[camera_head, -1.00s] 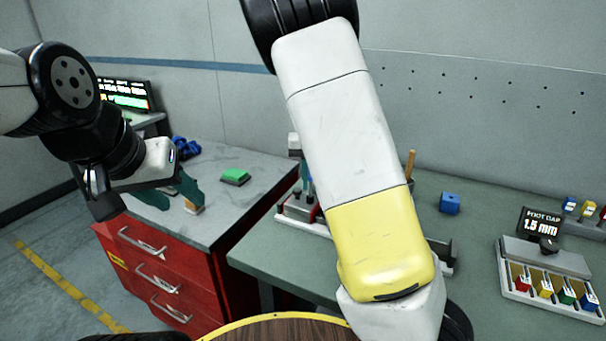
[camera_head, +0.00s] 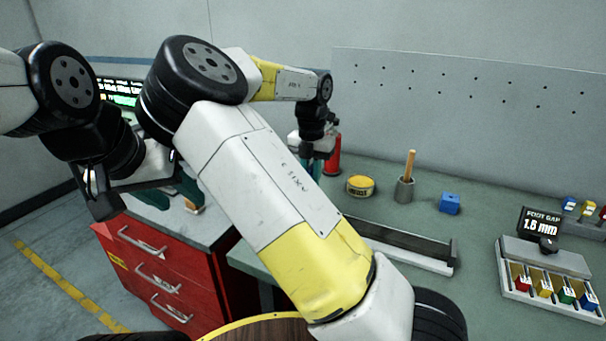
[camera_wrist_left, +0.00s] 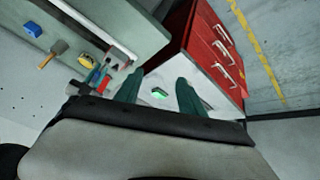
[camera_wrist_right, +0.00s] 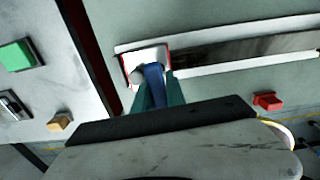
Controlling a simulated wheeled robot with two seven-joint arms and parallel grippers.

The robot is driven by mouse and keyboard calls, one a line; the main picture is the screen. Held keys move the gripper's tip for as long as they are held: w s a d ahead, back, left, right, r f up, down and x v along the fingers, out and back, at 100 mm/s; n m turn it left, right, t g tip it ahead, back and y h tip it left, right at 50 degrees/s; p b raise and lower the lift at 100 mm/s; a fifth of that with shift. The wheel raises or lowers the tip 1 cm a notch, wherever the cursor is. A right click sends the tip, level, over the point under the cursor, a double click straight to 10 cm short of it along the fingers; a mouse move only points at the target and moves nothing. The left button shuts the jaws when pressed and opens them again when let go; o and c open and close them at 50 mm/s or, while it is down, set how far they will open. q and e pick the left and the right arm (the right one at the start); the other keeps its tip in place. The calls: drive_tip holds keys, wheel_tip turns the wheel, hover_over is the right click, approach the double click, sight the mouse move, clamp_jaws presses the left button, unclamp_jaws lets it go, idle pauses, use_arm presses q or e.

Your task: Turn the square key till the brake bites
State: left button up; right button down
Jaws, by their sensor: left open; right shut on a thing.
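The blue key (camera_wrist_right: 153,80) stands at the red-edged white end block (camera_wrist_right: 134,64) of the long label magazine (camera_wrist_right: 235,56) in the right wrist view. My right gripper (camera_wrist_right: 158,88) is shut on it, teal fingers on either side; the key's lower end is not clear. In the head view my right gripper (camera_head: 310,166) is at the magazine's far left end, and my arm hides much of the magazine (camera_head: 405,249). The foot gap display (camera_head: 541,222) seems to read 1.8 mm. My left gripper (camera_wrist_left: 160,88) is open and empty above the grey cabinet top.
A red bottle (camera_head: 334,157) stands close beside my right gripper. A tray of coloured blocks (camera_head: 548,291) stands at right.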

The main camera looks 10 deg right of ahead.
drive_tip(key=shift+f+m, duration=0.1)
drive_tip(key=shift+m, duration=0.2)
drive_tip(key=c, duration=1.3)
unclamp_jaws()
drive_tip(key=shift+d, duration=0.1)
wheel_tip(320, 180, up, 9)
drive_tip(key=shift+f, duration=4)
drive_tip(key=shift+r, duration=0.1)
